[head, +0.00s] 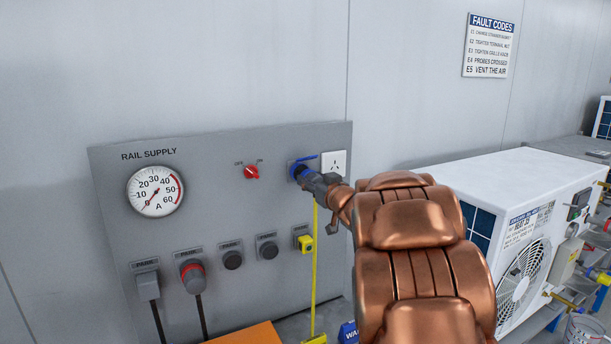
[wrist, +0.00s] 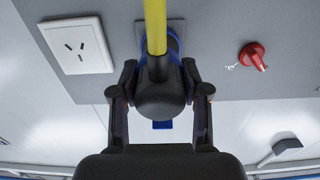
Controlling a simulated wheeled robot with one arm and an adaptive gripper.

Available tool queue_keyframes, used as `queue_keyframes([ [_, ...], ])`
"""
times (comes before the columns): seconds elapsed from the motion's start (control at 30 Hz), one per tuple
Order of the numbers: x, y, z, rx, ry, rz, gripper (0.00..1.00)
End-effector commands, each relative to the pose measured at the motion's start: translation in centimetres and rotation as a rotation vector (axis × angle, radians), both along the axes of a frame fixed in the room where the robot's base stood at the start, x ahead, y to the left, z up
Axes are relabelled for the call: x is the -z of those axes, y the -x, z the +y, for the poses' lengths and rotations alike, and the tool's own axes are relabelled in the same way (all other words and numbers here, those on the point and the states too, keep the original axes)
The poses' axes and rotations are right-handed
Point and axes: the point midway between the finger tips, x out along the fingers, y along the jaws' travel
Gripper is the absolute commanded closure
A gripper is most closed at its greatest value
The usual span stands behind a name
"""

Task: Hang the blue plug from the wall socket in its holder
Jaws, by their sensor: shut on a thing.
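The blue plug (wrist: 160,98) has a dark body, with blue showing at its front end, and sits at the wall socket (head: 296,167) on the grey panel. My gripper (head: 314,182) is shut on the plug; in the wrist view the two fingers (wrist: 160,92) press its sides. Whether the plug is fully seated I cannot tell. A yellow cable (head: 314,260) hangs down from it. Two dark round holders (head: 233,260) and (head: 269,251) in the lower row look empty. Which holder belongs to the blue plug is not readable.
The lower row also holds a grey plug (head: 148,284), a red plug (head: 193,276) and a yellow piece (head: 305,243). A red switch (head: 251,172) and white outlet (head: 334,164) flank the socket. An orange surface (head: 246,335) lies below. A white unit (head: 520,200) stands right.

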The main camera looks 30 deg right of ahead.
Motion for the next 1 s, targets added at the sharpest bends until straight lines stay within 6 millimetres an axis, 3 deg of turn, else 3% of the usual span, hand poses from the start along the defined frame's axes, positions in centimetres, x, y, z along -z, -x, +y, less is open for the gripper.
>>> queue_keyframes([
  [0.7, -0.1, 2.3, 0.2, -0.001, 0.0, -0.001, 1.0],
  [1.0, -0.1, 2.3, 0.3, -0.001, 0.0, -0.001, 1.0],
])
